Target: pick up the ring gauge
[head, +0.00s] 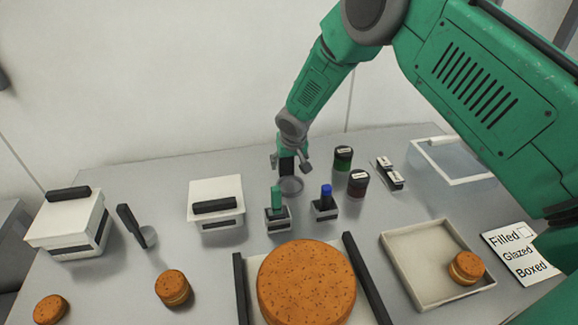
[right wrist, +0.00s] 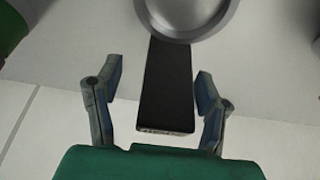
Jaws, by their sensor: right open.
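The ring gauge shows as a round grey metal part (head: 291,187) with a black handle (head: 286,164), towards the back of the table. In the right wrist view the black handle (right wrist: 166,88) runs up to the round metal rim (right wrist: 187,30), which the frame's top edge cuts off. My right gripper (head: 290,163) is at the handle. In the right wrist view its two fingers (right wrist: 159,72) stand apart, one on each side of the handle, with a gap on both sides. My left gripper is not in view.
Green-topped (head: 277,200) and blue-topped (head: 326,195) items stand in holders just in front. Green (head: 343,158) and dark red (head: 358,183) jars stand to the right. A white lidded box (head: 215,190) is left. A large round cake (head: 305,283) lies in front; a pale tray (head: 408,278) is right.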

